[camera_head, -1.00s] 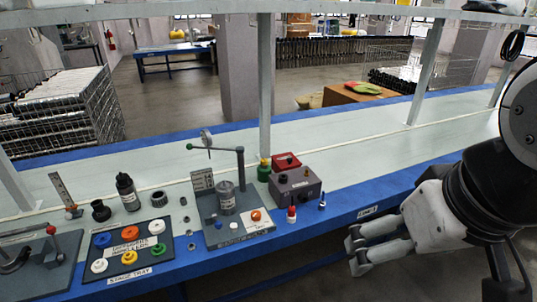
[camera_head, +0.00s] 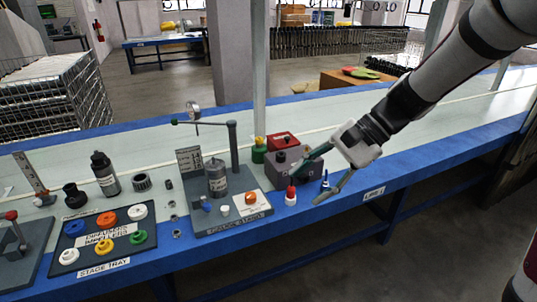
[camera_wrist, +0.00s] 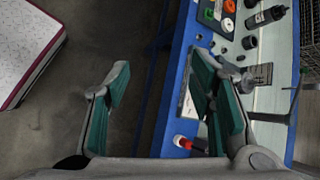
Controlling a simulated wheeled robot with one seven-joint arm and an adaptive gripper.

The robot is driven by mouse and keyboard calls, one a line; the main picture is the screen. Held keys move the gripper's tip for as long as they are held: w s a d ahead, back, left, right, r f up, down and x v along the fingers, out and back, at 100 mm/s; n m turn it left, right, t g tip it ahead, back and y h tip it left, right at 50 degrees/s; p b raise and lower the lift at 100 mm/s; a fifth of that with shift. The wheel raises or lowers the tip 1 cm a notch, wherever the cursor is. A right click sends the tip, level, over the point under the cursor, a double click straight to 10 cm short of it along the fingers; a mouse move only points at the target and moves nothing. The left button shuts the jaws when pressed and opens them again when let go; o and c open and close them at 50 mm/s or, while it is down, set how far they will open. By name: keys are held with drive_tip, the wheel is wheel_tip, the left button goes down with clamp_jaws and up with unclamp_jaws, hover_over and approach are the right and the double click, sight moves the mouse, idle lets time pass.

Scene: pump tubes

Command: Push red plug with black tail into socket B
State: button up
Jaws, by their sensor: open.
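A small red plug with a white base (camera_head: 291,194) stands upright near the table's front edge; I cannot make out a black tail on it. It also shows in the wrist view (camera_wrist: 183,142), beside my right-hand finger. A dark grey box (camera_head: 284,174) with a round fitting on top stands just behind it; no letter B is readable. My gripper (camera_head: 312,180) is open and empty, its fingers reaching left over the front edge beside the box and plug. One finger hides part of the box. In the wrist view my gripper (camera_wrist: 160,68) has its fingers wide apart.
A small blue-and-dark item (camera_head: 325,183) stands by my fingers. A red box (camera_head: 282,140) and a green-yellow bottle (camera_head: 258,150) stand behind. The gauge stand (camera_head: 202,222) and stage tray (camera_head: 73,233) lie left. The table behind my arm is clear.

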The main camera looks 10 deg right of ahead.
drive_tip(key=w+d+f+m+t+y+b, duration=0.2)
drive_tip(key=w+d+f+m+y+b, duration=0.15)
drive_tip(key=w+f, duration=0.35)
drive_tip(key=w+d+f+m+t+y+b, duration=0.1)
drive_tip(key=w+d+f+m+y+b, duration=0.2)
drive_tip(key=w+f, duration=0.45)
drive_tip(key=m+t+b, duration=0.5)
drive_tip(key=m+t, duration=0.2)
drive_tip(key=m, duration=0.1)
approach(291, 186)
drive_tip(key=b+x, duration=0.3)
drive_tip(key=x, duration=0.7)
drive_tip(key=shift+f, duration=0.2)
clamp_jaws()
